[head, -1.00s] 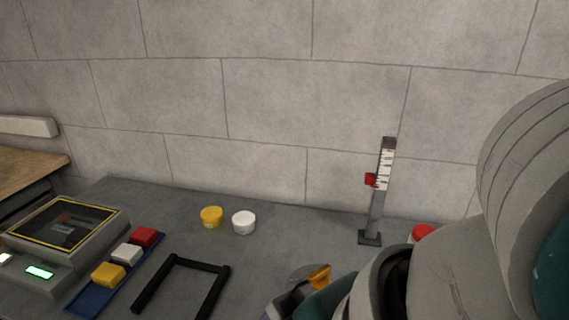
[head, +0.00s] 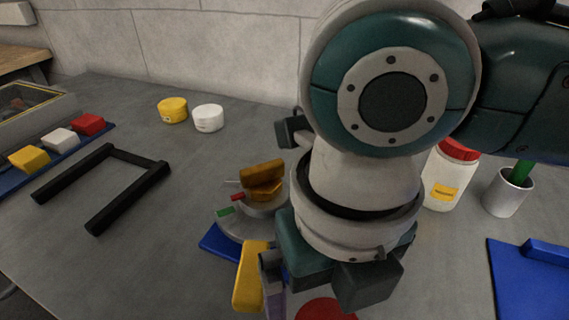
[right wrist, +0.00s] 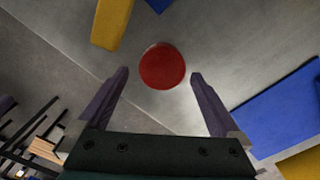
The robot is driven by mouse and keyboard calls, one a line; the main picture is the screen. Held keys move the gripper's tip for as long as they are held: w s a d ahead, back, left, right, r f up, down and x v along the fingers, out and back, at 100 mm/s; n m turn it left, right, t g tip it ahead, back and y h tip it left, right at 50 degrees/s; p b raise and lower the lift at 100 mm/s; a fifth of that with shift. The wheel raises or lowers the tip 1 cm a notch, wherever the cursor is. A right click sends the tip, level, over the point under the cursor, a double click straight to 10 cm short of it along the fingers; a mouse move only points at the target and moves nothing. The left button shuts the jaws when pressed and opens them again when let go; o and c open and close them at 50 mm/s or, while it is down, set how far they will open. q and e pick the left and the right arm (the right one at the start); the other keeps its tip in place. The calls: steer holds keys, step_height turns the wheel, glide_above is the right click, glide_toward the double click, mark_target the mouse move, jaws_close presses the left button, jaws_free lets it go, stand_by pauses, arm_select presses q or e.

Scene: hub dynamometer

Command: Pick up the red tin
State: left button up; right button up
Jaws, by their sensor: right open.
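The red tin (right wrist: 162,66) shows as a round red top in the right wrist view, lying on the grey surface. It also shows at the bottom edge of the head view (head: 326,309), partly cut off. My right gripper (right wrist: 158,75) is open and empty, with the tin just beyond and between its two fingertips. The fingers are not seen touching it. In the head view my right arm covers the middle, and the gripper is mostly hidden. My left gripper is not in view.
A yellow block (head: 249,277) stands close to the gripper. A dial device (head: 262,190) on a blue base is behind it. A red-lidded jar (head: 443,181), a cup (head: 506,193) and a blue tray (head: 520,285) are right. A black frame (head: 107,185) lies left.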

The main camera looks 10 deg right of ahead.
mark_target(327, 308)
steer(key=f, duration=0.3)
steer(key=s+f, duration=0.1)
steer(key=shift+d+f+b, duration=0.25)
steer(key=shift+f+b, duration=0.05)
steer(key=shift+b, duration=0.05)
steer(key=shift+w+f, duration=0.1)
steer(key=shift+f, duration=0.5)
steer(key=c, duration=1.3)
steer(key=shift+r, duration=0.1)
steer(key=shift+c, duration=0.5)
steer(key=shift+r, duration=0.1)
